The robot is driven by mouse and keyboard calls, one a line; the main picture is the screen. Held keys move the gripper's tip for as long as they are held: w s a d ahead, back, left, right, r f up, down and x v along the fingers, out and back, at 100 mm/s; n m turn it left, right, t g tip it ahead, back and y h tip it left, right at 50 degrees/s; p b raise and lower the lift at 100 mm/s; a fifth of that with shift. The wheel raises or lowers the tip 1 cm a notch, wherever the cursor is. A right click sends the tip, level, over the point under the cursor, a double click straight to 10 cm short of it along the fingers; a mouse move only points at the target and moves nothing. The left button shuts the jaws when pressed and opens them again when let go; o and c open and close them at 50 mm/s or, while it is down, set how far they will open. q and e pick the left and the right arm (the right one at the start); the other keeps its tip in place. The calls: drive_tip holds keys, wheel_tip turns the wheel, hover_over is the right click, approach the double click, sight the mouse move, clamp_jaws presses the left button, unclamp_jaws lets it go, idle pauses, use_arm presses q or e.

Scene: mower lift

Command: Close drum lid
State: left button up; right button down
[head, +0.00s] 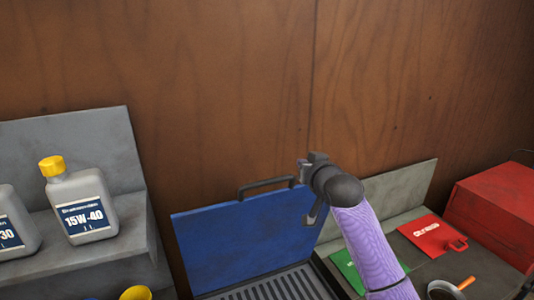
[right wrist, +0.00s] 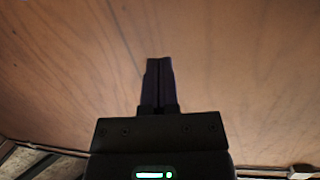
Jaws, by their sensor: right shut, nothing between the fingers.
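The blue drum lid (head: 245,245) stands raised and open, tilted back toward the wooden wall. A black bar handle (head: 266,184) runs along its top edge. Below it lies a slatted dark grate (head: 280,288), cut off by the bottom of the head view. My right gripper (head: 312,170) is at the lid's upper right corner, close to the handle's right end; I cannot tell whether it touches the lid. In the right wrist view its fingers (right wrist: 158,65) are together and empty, pointing at the wooden wall. My left gripper is not in view.
A grey shelf (head: 135,240) at left holds grey oil bottles (head: 82,205) with a yellow cap. At right are a red box (head: 500,205), a red clipboard-like plate (head: 430,232), a green one (head: 345,265) and a pan (head: 443,290). The wooden wall (head: 230,90) stands behind.

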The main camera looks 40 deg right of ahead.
drive_tip(key=w+f+p, duration=0.1)
drive_tip(key=w, duration=0.1)
drive_tip(key=w+d+f+p, duration=0.1)
drive_tip(key=w, duration=0.1)
drive_tip(key=w+d+f+p, duration=0.1)
drive_tip(key=f, duration=0.1)
drive_tip(key=shift+w+d, duration=0.1)
drive_tip(key=shift+w, duration=0.3)
drive_tip(key=shift+s+f, duration=0.25)
drive_tip(key=shift+f, duration=0.05)
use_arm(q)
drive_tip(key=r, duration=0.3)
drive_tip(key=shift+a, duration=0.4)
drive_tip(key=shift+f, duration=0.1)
use_arm(e)
drive_tip(key=shift+f, duration=0.15)
